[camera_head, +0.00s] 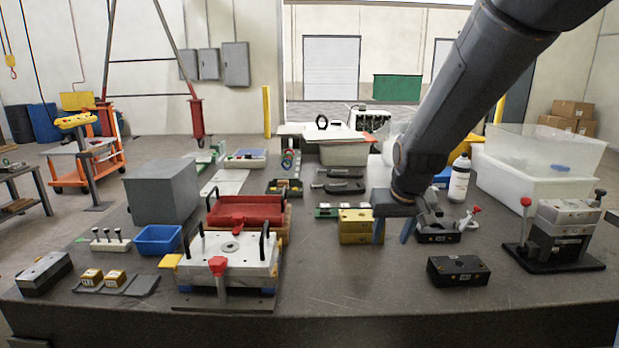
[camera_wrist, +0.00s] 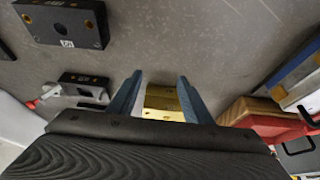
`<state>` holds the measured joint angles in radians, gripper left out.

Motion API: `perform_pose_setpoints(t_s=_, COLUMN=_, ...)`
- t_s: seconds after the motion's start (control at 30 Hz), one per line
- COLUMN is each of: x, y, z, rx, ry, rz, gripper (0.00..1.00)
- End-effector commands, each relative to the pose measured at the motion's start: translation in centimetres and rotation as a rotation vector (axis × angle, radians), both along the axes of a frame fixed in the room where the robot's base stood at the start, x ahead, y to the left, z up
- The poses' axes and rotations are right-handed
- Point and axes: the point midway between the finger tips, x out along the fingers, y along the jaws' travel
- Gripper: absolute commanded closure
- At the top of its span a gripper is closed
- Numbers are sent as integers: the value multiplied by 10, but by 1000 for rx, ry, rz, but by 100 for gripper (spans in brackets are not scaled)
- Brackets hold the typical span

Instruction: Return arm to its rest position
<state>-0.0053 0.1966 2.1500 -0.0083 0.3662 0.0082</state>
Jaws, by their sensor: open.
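My gripper (camera_head: 394,232) hangs over the right-centre of the workbench, fingers pointing down. Its two blue fingers are spread apart. In the head view the left finger overlaps the right edge of a gold block (camera_head: 356,227). In the wrist view my gripper (camera_wrist: 160,82) is open and the gold block (camera_wrist: 163,101) shows between and beyond the fingers, partly hidden by the gripper body. I cannot tell whether a finger touches it. My arm comes down from the top right of the head view.
A black block (camera_head: 458,270) lies front right of my gripper, and a dark clamp fixture (camera_head: 436,236) is close on its right. A white bottle (camera_head: 459,180) and clear bin (camera_head: 540,150) stand behind right. A mould base (camera_head: 228,262) and red tray (camera_head: 244,211) are left. The front-centre bench is clear.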

Motion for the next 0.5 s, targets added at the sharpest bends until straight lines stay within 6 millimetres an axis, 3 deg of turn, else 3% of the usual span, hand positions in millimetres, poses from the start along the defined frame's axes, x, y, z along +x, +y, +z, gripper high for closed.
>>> perform_pose_setpoints(t_s=0.17, x=-62, y=-1, z=-27, rx=0, ry=101, rz=0, gripper=55)
perform_pose_setpoints(t_s=0.4, x=-177, y=-1, z=-67, rx=0, ry=282, rz=2, gripper=55)
perform_pose_setpoints(t_s=0.5, x=-209, y=-1, z=-77, rx=0, ry=331, rz=2, gripper=55)
